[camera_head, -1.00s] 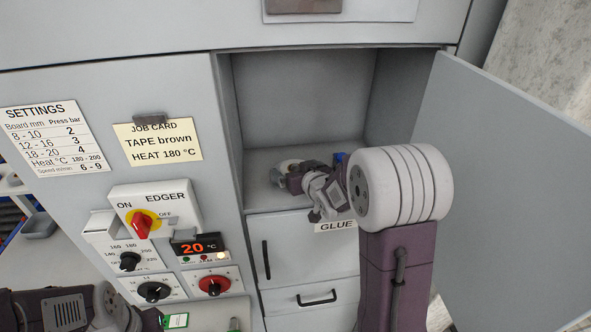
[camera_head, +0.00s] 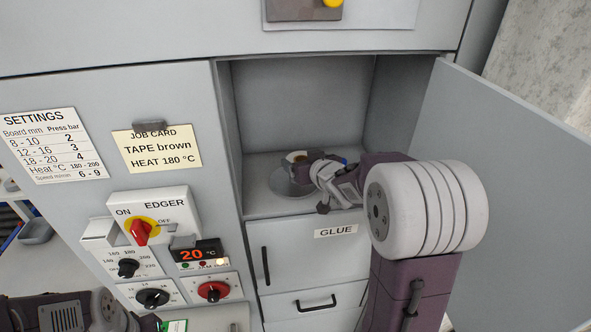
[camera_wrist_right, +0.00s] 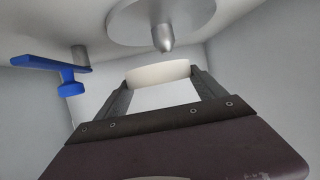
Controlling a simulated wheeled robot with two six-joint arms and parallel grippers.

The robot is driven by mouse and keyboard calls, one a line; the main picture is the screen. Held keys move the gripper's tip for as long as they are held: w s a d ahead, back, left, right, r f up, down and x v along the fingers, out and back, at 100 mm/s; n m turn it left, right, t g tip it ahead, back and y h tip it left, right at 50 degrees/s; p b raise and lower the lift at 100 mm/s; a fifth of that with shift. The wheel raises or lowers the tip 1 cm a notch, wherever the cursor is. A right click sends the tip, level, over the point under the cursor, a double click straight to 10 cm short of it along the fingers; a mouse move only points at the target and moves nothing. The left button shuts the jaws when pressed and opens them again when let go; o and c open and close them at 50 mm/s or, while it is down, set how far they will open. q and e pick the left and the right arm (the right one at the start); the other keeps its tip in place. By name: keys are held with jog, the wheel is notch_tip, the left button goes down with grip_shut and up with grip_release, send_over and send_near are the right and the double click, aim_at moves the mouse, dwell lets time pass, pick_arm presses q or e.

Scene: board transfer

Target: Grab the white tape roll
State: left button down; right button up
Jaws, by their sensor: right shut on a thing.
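The white tape roll (camera_wrist_right: 158,73) sits between the two fingers of my right gripper (camera_wrist_right: 160,84) in the right wrist view. In the head view, the roll (camera_head: 297,157) is small and partly hidden by the gripper (camera_head: 306,161), inside the open cabinet compartment. The gripper is shut on it. A grey round plate (camera_head: 286,183) lies below the roll on the compartment floor. In the wrist view, this plate (camera_wrist_right: 180,12) and its pointed spindle show apart from the roll. The left arm shows at the bottom left, but its gripper is out of view.
The compartment walls (camera_head: 300,100) surround my right gripper. The open door (camera_head: 500,150) stands to the right. A blue lever (camera_wrist_right: 45,65) is close by in the wrist view. The edger switch panel (camera_head: 153,213) is at left.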

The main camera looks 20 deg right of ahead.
jog(key=s+d+r+p, duration=0.4)
jog(key=d+r, duration=0.1)
jog(key=d, duration=0.3)
jog(key=shift+s+d+r, duration=0.25)
jog(key=shift+d+r, duration=0.05)
jog(key=shift+r, duration=0.1)
